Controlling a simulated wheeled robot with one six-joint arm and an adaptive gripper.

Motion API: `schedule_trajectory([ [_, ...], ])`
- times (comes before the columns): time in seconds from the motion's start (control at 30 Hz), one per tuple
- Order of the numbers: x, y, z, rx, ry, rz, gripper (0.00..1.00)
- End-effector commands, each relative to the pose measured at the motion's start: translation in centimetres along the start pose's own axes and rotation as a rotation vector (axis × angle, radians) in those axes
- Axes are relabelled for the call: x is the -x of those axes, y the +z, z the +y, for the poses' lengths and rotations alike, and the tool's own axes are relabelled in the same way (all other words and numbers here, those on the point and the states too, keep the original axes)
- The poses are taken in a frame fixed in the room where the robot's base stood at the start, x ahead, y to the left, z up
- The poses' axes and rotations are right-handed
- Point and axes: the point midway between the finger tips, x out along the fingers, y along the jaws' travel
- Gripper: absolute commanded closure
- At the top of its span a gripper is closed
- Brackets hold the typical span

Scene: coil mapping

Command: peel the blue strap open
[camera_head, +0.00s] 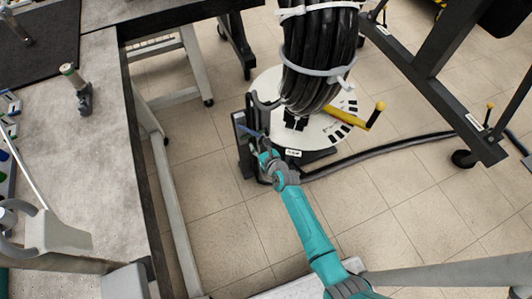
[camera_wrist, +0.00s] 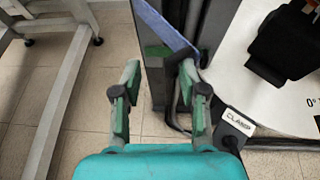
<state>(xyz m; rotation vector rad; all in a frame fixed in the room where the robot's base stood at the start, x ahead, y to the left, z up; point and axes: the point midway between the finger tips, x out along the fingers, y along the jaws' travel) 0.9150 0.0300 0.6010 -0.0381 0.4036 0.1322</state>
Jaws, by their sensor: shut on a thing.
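The blue strap (camera_head: 250,131) shows in the head view as a short blue strip at the left of the round white coil stand. In the wrist view the blue strap (camera_wrist: 164,28) slants from the top down to the right fingertip. My gripper (camera_head: 264,155) is at its lower end, beside the dark post of the stand. In the wrist view my gripper (camera_wrist: 160,73) has its green-padded fingers apart, with the strap's end at the right finger. It is shut on the strap; the exact contact on the left finger is not clear.
A black cable coil (camera_head: 318,55) with white ties hangs over the white round plate (camera_head: 270,84). A yellow handle (camera_head: 360,117) sticks out at right. A grey workbench (camera_head: 95,150) stands at left. A dark wheeled frame (camera_head: 435,85) stands at right.

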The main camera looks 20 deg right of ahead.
Motion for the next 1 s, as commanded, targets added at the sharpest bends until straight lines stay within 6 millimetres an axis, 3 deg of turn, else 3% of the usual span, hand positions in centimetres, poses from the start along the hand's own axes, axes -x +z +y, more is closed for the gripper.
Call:
schedule_trajectory([
  [0.03, 0.5, 1.3, -0.1, 0.004, -0.005, -0.024, 0.64],
  [0.6, 9.8, 0.2, -0.2, 0.000, -0.006, -0.007, 0.64],
  [1.0, 11.2, 0.1, -0.2, 0.000, -0.005, -0.004, 0.64],
])
